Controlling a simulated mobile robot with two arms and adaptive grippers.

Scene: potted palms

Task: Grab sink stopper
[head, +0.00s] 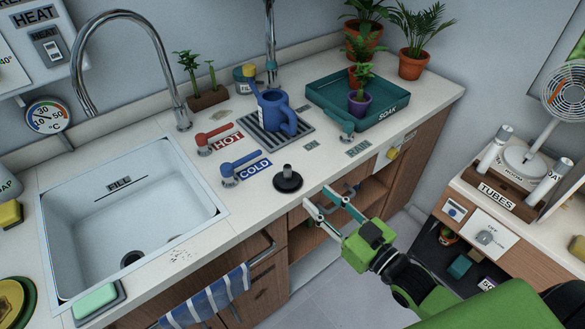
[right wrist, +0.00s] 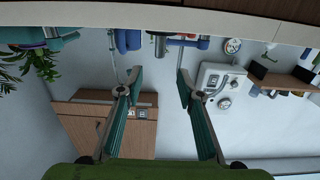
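A small dark shape beyond the tips there may be the stopper. My left gripper is not in view.
The blue COLD lever (head: 240,168) and red HOT lever (head: 215,138) stand left of and behind the stopper. A blue watering can (head: 275,112) sits on a drain grate behind. A teal SOAK tray (head: 400,108) is farther right. Open shelves lie below the counter edge.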

